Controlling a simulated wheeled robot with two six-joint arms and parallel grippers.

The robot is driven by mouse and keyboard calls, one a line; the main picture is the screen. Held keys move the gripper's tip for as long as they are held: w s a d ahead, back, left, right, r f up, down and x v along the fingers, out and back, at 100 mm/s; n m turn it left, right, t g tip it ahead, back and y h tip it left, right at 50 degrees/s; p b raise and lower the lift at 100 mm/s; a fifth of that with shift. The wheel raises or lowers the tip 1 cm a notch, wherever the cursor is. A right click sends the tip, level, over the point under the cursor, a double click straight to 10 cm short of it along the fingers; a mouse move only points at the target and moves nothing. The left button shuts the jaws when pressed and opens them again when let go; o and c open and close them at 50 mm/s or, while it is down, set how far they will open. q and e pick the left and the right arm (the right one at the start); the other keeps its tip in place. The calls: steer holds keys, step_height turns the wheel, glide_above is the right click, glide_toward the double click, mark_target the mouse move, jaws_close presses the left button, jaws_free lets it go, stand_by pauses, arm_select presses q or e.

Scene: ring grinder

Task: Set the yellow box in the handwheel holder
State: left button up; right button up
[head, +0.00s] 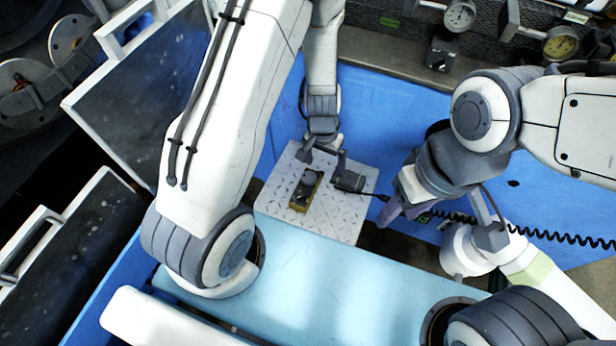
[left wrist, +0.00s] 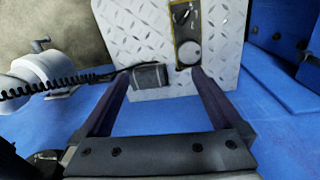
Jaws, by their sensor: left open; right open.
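The yellow box (head: 305,190), yellow-edged with a dark face and a round dial, lies on a tilted diamond-tread plate (head: 270,200). It also shows at the top of the left wrist view (left wrist: 187,35). A dark block (head: 352,175), possibly the handwheel holder, sits at the plate's right edge with a black cord beside it; it shows in the left wrist view too (left wrist: 150,75). My left gripper (head: 322,147) is open and empty above the plate, near the box and the block. My right gripper (head: 440,214) is open and empty, right of the plate.
A coiled black cord (head: 560,238) runs right from the block. A white cylindrical fitting (head: 463,252) stands below my right gripper. A light-blue surface (head: 320,285) lies in front of the plate. Gauges (head: 459,15) line the back wall.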

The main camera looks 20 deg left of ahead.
arm_select(q)
steer(key=n, duration=0.1)
glide_above(306, 187)
steer(key=shift+y, duration=0.4)
step_height(306, 187, down, 5)
steer(key=shift+w+d+r+p, duration=0.15)
steer(key=shift+p, duration=0.3)
steer(key=shift+f, duration=0.35)
step_height(306, 187, down, 5)
steer(key=b, duration=0.5)
steer(key=f+b, duration=0.5)
steer(key=b, duration=0.1)
steer(key=shift+s+f, duration=0.1)
steer(key=shift+s, duration=0.1)
arm_select(e)
step_height(306, 187, down, 9)
steer(key=shift+f, duration=0.2)
arm_select(q)
jaws_close()
